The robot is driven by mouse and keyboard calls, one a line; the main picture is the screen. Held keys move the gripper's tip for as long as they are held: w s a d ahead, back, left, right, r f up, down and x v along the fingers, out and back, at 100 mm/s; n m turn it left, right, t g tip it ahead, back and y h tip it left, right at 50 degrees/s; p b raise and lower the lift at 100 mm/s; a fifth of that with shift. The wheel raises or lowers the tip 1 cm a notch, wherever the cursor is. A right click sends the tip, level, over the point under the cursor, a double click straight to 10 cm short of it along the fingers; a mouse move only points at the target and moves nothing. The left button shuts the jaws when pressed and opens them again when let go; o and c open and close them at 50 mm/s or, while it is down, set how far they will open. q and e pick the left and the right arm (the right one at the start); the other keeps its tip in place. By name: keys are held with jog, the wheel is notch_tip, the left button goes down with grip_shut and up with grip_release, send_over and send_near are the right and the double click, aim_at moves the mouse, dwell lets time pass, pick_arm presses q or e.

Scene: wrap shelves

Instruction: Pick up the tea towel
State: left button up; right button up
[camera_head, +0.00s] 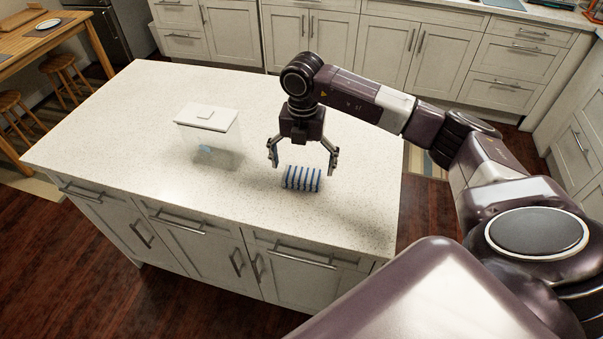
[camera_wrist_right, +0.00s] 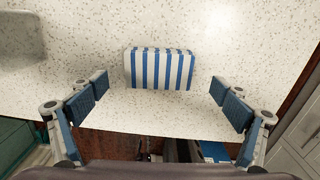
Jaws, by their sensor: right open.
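The tea towel (camera_head: 302,178) is a rolled or folded bundle with blue and white stripes. It lies on the white speckled island counter (camera_head: 110,120), near its right part. My right gripper (camera_head: 303,158) is open and empty, pointing down just above and behind the towel. In the right wrist view the towel (camera_wrist_right: 160,69) lies ahead of the gap between the open fingers (camera_wrist_right: 165,108), apart from them. My left gripper is not in view.
A clear container with a white lid (camera_head: 207,117) stands on the counter to the left of the towel. The counter around the towel is otherwise clear. Its front edge has drawers and cabinets (camera_head: 190,235) below. A wooden table with stools (camera_head: 62,72) is at the far left.

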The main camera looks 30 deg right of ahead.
aim_at(302, 174)
notch_tip(302, 174, down, 2)
jog(key=shift+f+p, duration=0.25)
jog(key=shift+p, duration=0.2)
jog(key=shift+w+f, duration=0.2)
jog(key=shift+f, duration=0.4)
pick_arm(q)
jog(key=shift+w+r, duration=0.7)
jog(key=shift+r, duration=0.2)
pick_arm(e)
jog(key=c, duration=1.3)
